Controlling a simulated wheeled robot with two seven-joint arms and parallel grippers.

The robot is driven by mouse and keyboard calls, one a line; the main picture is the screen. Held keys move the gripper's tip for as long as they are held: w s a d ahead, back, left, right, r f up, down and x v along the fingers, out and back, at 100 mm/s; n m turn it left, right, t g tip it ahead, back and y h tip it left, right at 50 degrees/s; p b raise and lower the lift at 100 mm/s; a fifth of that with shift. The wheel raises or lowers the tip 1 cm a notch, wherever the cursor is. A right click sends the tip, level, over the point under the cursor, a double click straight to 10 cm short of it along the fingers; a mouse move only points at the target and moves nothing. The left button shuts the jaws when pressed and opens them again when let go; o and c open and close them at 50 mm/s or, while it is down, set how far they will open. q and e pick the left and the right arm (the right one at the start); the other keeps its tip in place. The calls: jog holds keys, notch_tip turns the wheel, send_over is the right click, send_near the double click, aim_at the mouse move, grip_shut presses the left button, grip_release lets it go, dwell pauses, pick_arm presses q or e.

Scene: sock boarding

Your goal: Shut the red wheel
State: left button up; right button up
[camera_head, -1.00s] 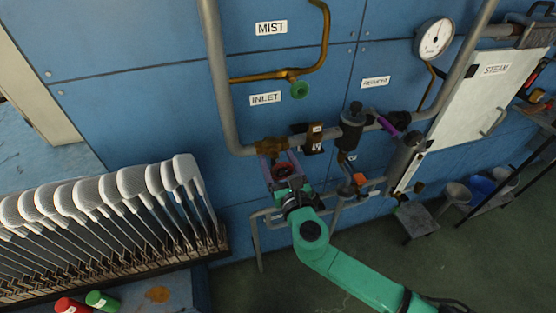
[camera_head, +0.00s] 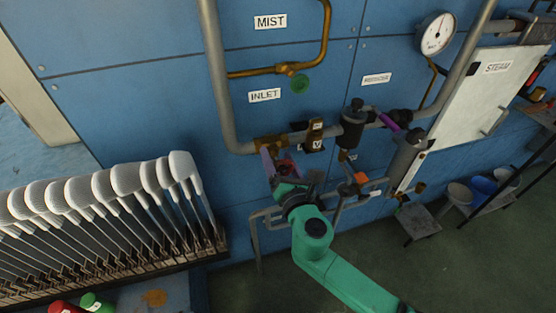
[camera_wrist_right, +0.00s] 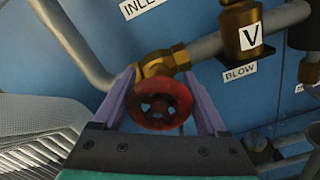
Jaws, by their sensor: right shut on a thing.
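The red wheel (camera_wrist_right: 162,103) sits on the brass inlet valve (camera_wrist_right: 163,62), on the pipe below the INLET label. In the right wrist view it lies between the two purple fingers of my right gripper (camera_wrist_right: 165,88), which is shut on its rim. In the head view the red wheel (camera_head: 285,167) is mostly hidden by my right gripper (camera_head: 277,162) and the green arm that comes up from the lower right. My left gripper is not in view.
A brass valve marked V (camera_head: 315,135) stands close to the right. A row of white sock boards (camera_head: 130,180) fills the left. A gauge (camera_head: 437,33) and the STEAM cabinet (camera_head: 470,105) are further right.

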jog(key=shift+m, duration=0.6)
jog(key=o, duration=1.3)
jog(key=b+v, duration=0.3)
jog(key=v, duration=1.1)
jog(key=shift+s+d, duration=0.15)
jog(key=shift+s, duration=0.1)
